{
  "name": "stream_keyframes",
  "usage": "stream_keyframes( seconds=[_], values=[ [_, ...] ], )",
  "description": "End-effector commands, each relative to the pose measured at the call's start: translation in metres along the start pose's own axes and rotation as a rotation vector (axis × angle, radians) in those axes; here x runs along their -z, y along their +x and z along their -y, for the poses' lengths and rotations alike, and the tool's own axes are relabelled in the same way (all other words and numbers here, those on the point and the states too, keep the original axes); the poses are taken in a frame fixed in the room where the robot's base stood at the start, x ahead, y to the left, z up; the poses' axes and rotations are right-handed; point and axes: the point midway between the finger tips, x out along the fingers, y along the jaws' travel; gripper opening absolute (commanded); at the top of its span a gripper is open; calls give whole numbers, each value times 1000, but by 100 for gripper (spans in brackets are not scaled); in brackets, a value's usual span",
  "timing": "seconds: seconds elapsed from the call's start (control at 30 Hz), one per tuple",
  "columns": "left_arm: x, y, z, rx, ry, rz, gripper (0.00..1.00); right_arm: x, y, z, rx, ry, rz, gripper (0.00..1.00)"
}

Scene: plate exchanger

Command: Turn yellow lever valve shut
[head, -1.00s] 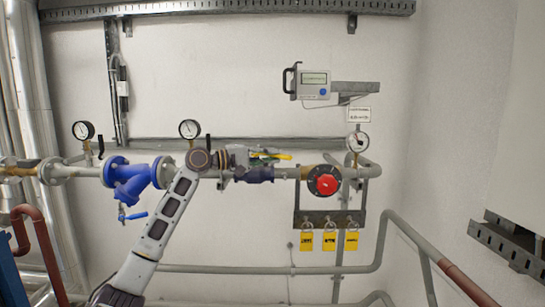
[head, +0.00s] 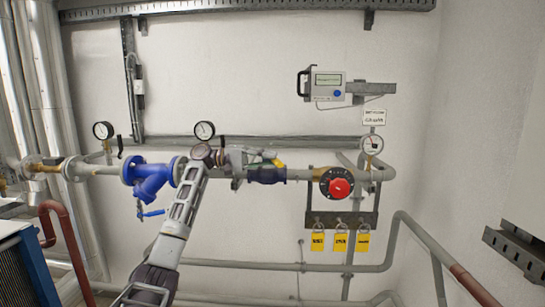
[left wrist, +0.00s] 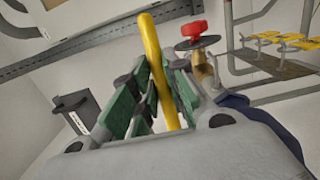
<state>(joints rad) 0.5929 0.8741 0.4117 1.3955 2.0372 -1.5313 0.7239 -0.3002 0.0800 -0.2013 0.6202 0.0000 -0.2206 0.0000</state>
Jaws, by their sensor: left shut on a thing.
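The yellow lever (head: 279,163) of the valve shows only as a short end at the fingertips in the head view. My left gripper (head: 264,162) is at the horizontal pipe, in front of the dark blue valve body (head: 266,176), and hides much of the valve. In the left wrist view the yellow lever (left wrist: 150,55) stands as a long bar between the green fingers of my left gripper (left wrist: 150,85), which are shut on it. The valve stem is hidden. My right gripper is in no view.
A red knob (head: 340,187) sits on the pipe to the right. Below it a bracket (head: 342,220) carries padlocks with yellow tags. A blue strainer (head: 150,182) and gauges (head: 205,130) are to the left. A meter (head: 327,87) hangs above.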

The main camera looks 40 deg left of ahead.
Motion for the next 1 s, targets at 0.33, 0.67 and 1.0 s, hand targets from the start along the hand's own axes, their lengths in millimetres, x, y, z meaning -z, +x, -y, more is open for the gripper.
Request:
stream_keyframes(
  seconds=[0.33, 0.67, 1.0],
  values=[
    [-1, -5, 1, 3, -2, 57, 0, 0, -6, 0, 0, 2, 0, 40],
    [-1, -5, 2, 3, -2, 58, 0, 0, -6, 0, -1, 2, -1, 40],
    [-1, -6, 1, 2, -1, 56, 37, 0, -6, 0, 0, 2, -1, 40]
  ],
)
